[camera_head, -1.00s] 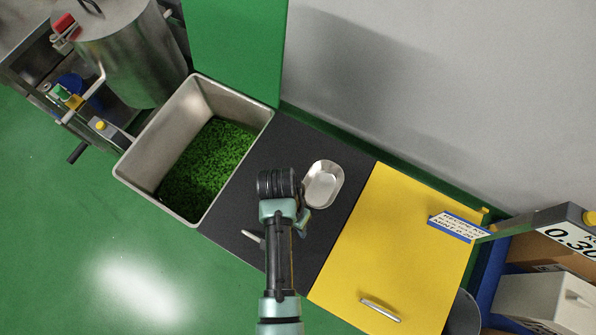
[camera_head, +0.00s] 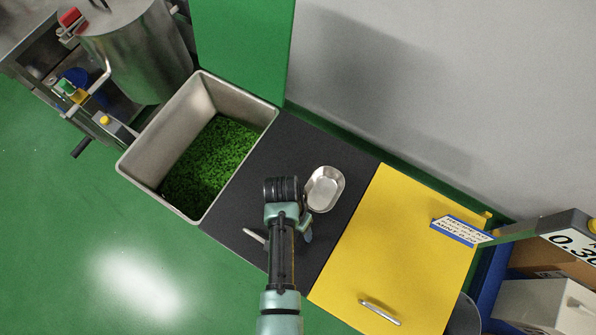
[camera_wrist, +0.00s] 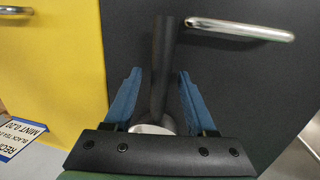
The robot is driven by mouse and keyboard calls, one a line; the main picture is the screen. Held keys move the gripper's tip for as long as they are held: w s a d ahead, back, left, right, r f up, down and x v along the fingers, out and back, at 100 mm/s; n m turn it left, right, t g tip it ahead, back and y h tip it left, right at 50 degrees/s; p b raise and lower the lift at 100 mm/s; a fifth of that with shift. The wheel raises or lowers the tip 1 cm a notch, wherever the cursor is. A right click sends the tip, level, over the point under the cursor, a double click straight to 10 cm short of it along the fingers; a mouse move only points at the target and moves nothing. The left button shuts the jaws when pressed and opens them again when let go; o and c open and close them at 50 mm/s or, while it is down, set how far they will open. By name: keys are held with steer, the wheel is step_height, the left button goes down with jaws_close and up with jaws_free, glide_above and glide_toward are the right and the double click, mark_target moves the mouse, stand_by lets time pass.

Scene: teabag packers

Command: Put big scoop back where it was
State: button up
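The big scoop (camera_head: 325,189), with a shiny metal oval bowl, is on or just above the dark panel, right of my wrist in the head view. In the wrist view its dark handle (camera_wrist: 161,65) stands between the two blue fingers of my gripper (camera_wrist: 159,76). Gaps show between the fingers and the handle, so the gripper looks open around it. Most of the bowl is hidden behind the gripper's black bar there. In the head view my wrist hides most of the gripper (camera_head: 306,229) and the scoop's handle.
The dark panel (camera_head: 290,150) has a metal handle. A metal bin (camera_head: 135,172) of green leaves (camera_head: 210,160) stands to its left. A yellow panel (camera_head: 385,250) with a recipe label (camera_head: 462,230) lies to its right. A grey wall (camera_head: 430,90) rises behind.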

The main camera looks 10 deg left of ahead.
steer(key=shift+r, duration=0.1)
step_height(320, 180, up, 12)
steer(key=w+a, duration=0.1)
steer(key=a, duration=0.1)
steer(key=w+a+r+n+t+y, duration=0.15)
steer(key=w+r+t, duration=0.65)
steer(key=w+r, duration=0.9)
steer(key=w+d+r+t+y, duration=0.1)
steer(key=w+r+t, duration=0.2)
steer(key=r, duration=0.4)
steer(key=w+r+t, duration=0.3)
steer(key=w+r, duration=0.1)
steer(key=r, duration=0.3)
steer(key=s+d+r+n+t, duration=0.15)
steer(key=r+t, duration=0.25)
steer(key=r, duration=0.6)
steer(key=s+d+r+m+t, duration=0.1)
steer(key=s+d+r+t, duration=0.15)
steer(key=r, duration=0.85)
steer(key=s+d+r+n+t, duration=0.1)
steer(key=s+r+t, duration=0.25)
steer(key=r, duration=0.65)
steer(key=s+d+r+t, duration=0.1)
steer(key=s+r+t, duration=0.3)
steer(key=s+r, duration=0.3)
steer(key=shift+s+d+r+n+t+h, duration=0.2)
steer(key=shift+d+r+n+t+h, duration=0.15)
steer(key=shift+r, duration=0.4)
steer(key=shift+a, duration=0.1)
